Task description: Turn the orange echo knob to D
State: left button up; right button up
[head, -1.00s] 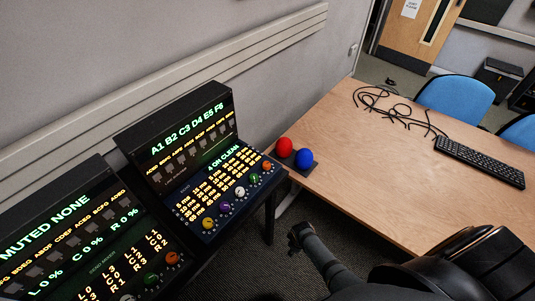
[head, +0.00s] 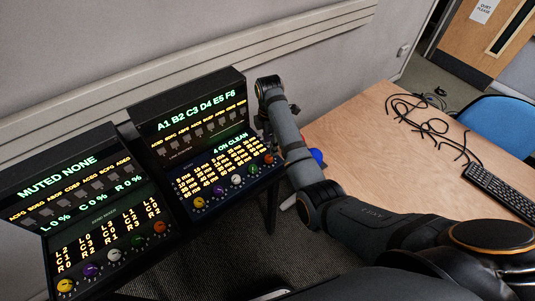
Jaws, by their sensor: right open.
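Two dark consoles with lit screens stand at the left. The right console (head: 184,170) has a row of coloured knobs along its lower edge, and its orange knob (head: 269,159) is at the right end. The left console (head: 75,190) has a similar row, with an orange knob (head: 159,227) at its right end. The knob pointers are too small to read. My right gripper (head: 264,132) hangs beside the right console's upper right side, above its orange knob and apart from it. It is open; its fingertips are small and dark. My left gripper is out of view.
A wooden table (head: 365,130) stands right of the consoles, with a tangled black cable (head: 425,122) and a keyboard (head: 500,195). A blue chair (head: 500,122) stands beyond.

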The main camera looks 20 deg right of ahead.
aim_at(269, 157)
jog(key=f, duration=0.2)
jog(key=f+n+p, duration=0.1)
jog(key=f, duration=0.1)
jog(key=f+n+p, duration=0.1)
jog(key=f, duration=0.1)
jog(key=shift+w+f, duration=0.25)
jog(key=shift+f, duration=0.15)
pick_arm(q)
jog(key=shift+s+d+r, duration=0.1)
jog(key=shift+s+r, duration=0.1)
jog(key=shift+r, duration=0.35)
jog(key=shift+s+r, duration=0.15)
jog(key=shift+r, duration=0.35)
pick_arm(e)
jog(key=shift+a+f, duration=0.15)
jog(key=shift+f, duration=0.15)
grip_shut()
